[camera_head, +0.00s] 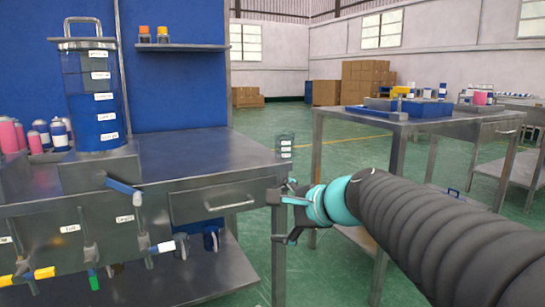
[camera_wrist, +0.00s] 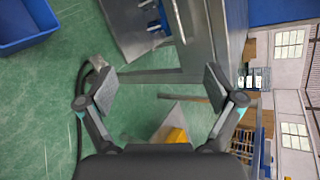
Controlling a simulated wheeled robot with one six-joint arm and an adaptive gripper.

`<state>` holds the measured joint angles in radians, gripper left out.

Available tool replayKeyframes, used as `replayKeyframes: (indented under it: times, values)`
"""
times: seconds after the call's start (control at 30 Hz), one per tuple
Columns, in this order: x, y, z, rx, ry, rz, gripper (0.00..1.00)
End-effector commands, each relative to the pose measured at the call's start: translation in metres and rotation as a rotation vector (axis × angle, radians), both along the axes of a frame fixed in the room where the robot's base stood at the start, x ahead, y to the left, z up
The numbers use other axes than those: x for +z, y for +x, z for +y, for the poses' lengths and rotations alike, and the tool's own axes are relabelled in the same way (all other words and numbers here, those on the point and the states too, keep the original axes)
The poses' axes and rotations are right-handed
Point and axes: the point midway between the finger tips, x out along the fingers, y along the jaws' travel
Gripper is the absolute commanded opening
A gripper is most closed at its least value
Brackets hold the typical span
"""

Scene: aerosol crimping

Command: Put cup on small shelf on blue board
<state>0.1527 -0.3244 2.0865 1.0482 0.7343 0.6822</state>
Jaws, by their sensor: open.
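A small clear cup (camera_head: 285,146) with several white labels stands at the right end of the metal workbench (camera_head: 215,152). It also shows in the wrist view (camera_wrist: 258,79), to the right of the right finger. My gripper (camera_head: 281,212) is below the cup, by the bench's right corner, apart from the cup. In the wrist view my gripper (camera_wrist: 157,88) has its fingers wide apart with nothing between them.
A tall clear cylinder (camera_head: 91,95) with blue contents stands on the bench's left side. Valves with coloured handles (camera_head: 33,274) line the bench front. Pink and white cans stand far left. A second metal table (camera_head: 420,120) stands right, beyond a gap of green floor.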

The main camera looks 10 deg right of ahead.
Motion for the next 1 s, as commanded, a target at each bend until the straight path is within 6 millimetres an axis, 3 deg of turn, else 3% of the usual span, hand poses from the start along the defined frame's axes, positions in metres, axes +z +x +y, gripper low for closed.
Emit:
replayKeyframes:
  times: [0.03,0.2,0.3,0.43,0.63,1.0]
  values:
    - [0.005,0.025,-0.008,-0.074,0.132,0.012,0.92]
    - [0.04,0.097,-0.042,-0.303,0.616,0.045,0.92]
    - [0.054,0.129,-0.067,-0.397,0.857,0.062,0.92]
    - [0.065,0.156,-0.093,-0.473,1.083,0.077,0.92]
    - [0.073,0.175,-0.107,-0.51,1.222,0.087,0.92]
    - [0.073,0.234,-0.088,-0.511,1.224,0.089,0.92]
